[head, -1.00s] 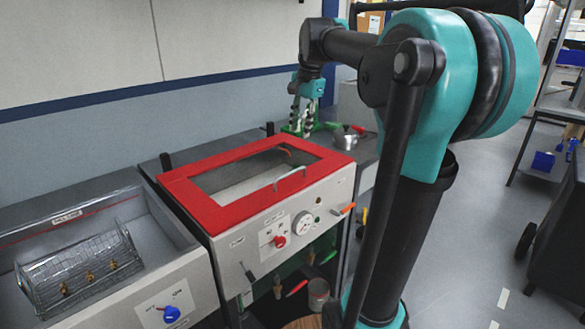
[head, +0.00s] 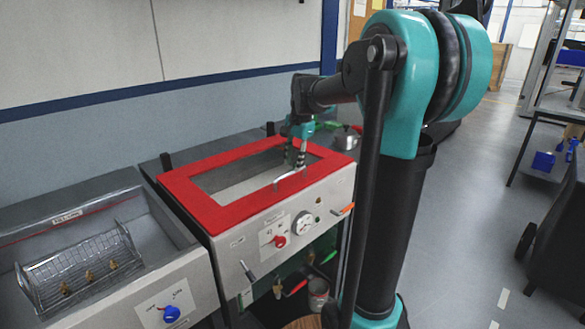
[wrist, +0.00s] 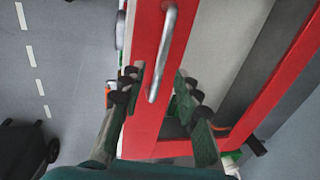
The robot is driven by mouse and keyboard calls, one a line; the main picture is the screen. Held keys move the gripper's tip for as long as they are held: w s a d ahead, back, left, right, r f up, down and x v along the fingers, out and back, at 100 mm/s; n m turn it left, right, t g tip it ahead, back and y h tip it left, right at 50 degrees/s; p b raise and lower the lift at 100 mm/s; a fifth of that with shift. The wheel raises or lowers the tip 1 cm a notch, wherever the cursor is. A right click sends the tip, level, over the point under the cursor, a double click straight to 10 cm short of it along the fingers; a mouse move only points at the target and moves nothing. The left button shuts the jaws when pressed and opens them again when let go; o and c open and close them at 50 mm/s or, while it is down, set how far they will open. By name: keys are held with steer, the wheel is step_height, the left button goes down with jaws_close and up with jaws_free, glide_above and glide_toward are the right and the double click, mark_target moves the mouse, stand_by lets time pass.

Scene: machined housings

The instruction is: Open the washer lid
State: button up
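The washer lid (head: 225,216) is a red frame around a clear window and lies flat and shut on the grey washer. A metal bar handle (head: 289,178) is on the lid's front rim. My gripper (head: 297,156) is over the lid's right part, close to the handle. In the wrist view my gripper (wrist: 158,88) is open and empty, with a finger on each side of the red rim (wrist: 146,45). The handle (wrist: 164,55) shows ahead between the fingers, and I see no grip on it. Whether a finger touches the lid is unclear.
The washer front (head: 325,208) has a gauge (head: 303,223), a red knob (head: 279,241) and an orange lever. An open basin (head: 160,235) with a wire basket (head: 80,268) stands to the left. A pot (head: 346,138) stands behind at the right.

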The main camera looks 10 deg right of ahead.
steer(key=shift+w+a+f, duration=0.1)
steer(key=shift+f, duration=0.65)
steer(key=shift+w+a+f, duration=0.1)
steer(key=shift+f, duration=0.6)
jaws_close()
